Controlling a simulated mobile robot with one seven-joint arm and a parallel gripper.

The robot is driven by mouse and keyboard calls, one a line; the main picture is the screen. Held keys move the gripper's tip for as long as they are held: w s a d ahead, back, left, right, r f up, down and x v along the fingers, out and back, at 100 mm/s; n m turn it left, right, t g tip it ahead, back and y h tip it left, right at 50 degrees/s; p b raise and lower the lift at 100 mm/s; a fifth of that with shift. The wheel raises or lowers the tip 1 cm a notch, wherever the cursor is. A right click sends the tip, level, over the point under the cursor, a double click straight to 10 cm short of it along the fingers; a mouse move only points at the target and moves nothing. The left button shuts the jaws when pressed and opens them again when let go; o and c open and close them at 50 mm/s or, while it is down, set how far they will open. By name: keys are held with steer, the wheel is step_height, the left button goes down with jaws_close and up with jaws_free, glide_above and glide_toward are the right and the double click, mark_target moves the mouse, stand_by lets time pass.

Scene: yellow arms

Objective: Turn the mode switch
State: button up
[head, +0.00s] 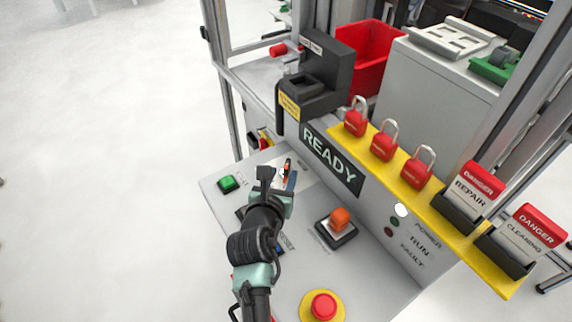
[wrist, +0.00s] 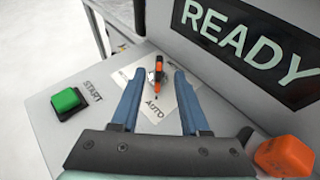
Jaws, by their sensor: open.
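The mode switch (wrist: 157,72) is a small knob with an orange pointer on a white label plate (wrist: 187,103). The word AUTO shows on the near part of the plate, and the pointer's tip lies toward it. In the head view the switch (head: 287,168) shows just beyond my gripper, partly hidden. My gripper (wrist: 155,82) is open, with its blue fingers on either side of the switch in the wrist view. I cannot tell how far above the panel the fingertips are, and no contact shows. In the head view my gripper (head: 279,180) is over the panel's far left part.
A green START button (wrist: 68,102) is left of the switch, and an orange switch (head: 340,218) is to the right. A red button (head: 323,306) on a yellow base is nearer. The READY display (head: 331,160) wall rises close behind. A yellow shelf (head: 400,190) carries red padlocks.

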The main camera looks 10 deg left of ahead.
mark_target(287, 164)
steer(key=shift+x, duration=2.65)
steer(key=shift+c, duration=0.3)
jaws_close()
